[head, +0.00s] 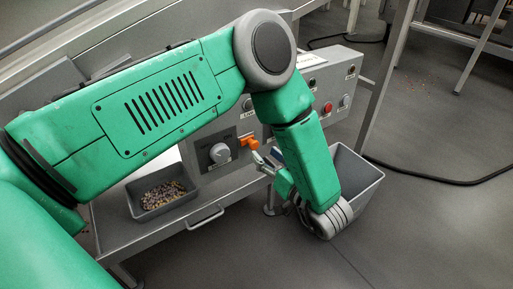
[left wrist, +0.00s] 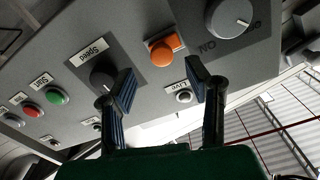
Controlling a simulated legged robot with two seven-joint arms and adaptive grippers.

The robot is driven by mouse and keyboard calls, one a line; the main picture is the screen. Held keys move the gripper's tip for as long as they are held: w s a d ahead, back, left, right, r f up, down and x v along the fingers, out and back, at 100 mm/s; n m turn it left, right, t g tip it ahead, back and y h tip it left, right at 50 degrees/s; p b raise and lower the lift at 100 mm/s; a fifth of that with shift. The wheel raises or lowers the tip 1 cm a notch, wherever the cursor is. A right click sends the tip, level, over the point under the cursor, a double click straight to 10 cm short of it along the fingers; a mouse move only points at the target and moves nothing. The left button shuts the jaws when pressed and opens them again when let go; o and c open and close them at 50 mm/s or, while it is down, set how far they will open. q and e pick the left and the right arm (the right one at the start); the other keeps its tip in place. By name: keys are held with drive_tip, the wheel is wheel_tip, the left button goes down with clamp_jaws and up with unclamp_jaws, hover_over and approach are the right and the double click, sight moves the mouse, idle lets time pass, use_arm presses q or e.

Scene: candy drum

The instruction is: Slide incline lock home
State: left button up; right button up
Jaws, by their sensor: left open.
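The incline lock appears as an orange handle (head: 249,143) on the grey control panel, just right of the big white dial. In the left wrist view it shows as an orange round knob with an orange block (left wrist: 163,51), ahead of my fingers and between them in the picture. My left gripper (head: 265,161) is just below and right of the handle, pointing at the panel. In the left wrist view its two dark-padded fingers (left wrist: 162,84) stand apart with nothing between them. I see no contact with the handle. My right gripper is not in view.
The white dial (head: 219,153) sits beside the handle. A black Speed knob (left wrist: 103,75) is close to one finger. A tray of candy (head: 160,190) is at the left, and an empty grey bin (head: 358,172) stands behind my forearm. Open floor lies at the right.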

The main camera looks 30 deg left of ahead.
sight(256, 146)
use_arm(q)
drive_tip(key=x, duration=0.5)
drive_tip(key=shift+a+b, duration=0.35)
drive_tip(key=shift+d, duration=0.1)
